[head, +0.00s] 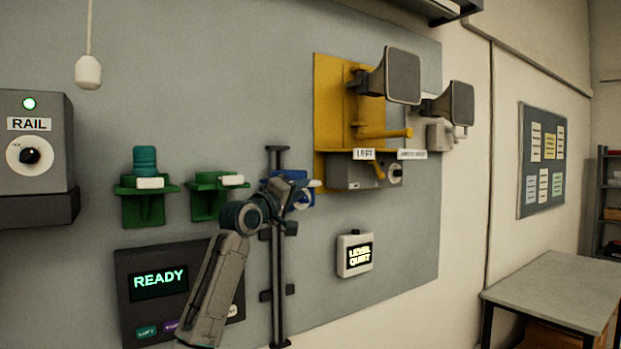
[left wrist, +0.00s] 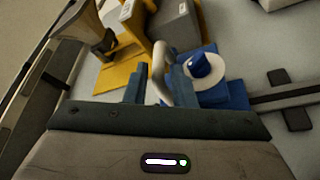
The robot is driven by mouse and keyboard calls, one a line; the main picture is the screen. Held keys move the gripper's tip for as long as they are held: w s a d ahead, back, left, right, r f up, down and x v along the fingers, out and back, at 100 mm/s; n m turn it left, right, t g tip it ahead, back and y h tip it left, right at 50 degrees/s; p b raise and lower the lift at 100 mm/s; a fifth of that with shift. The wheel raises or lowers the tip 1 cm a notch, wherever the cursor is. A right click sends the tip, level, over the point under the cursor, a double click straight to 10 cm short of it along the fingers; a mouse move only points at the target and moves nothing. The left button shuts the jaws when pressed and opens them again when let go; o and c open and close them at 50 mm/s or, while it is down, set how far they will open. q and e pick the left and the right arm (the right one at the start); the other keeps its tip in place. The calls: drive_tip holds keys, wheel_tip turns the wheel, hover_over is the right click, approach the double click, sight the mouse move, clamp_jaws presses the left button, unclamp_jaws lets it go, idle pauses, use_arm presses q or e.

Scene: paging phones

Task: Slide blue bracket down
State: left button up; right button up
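The blue bracket (head: 306,199) sits on the dark vertical rail (head: 277,318), near the rail's upper part. In the left wrist view the blue bracket (left wrist: 228,94) shows its blue body, a white ring with a blue knob and a white handle bar (left wrist: 160,72). My left gripper (head: 312,184) is at the bracket and partly covers it in the head view. In the left wrist view the fingers of my left gripper (left wrist: 159,84) are close together on either side of the white bar and appear closed on it. My right gripper is not in view.
Dark stops (head: 278,293) stick out from the rail below the bracket. Two green brackets (head: 145,208) (head: 210,203) are left of the rail, above a READY panel (head: 160,280). A yellow bracket (head: 330,110) with horns is above right. A LEVEL QUIET box (head: 354,254) is below right.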

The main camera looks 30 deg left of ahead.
use_arm(q)
drive_tip(key=p+x, duration=0.1)
drive_tip(key=x, duration=0.2)
drive_tip(key=shift+w+r+p, duration=0.35)
drive_tip(key=shift+r+p, duration=0.05)
drive_tip(key=shift+r, duration=0.05)
drive_tip(key=shift+w+f, duration=0.15)
drive_tip(key=shift+w, duration=0.5)
drive_tip(key=shift+s, duration=0.1)
clamp_jaws()
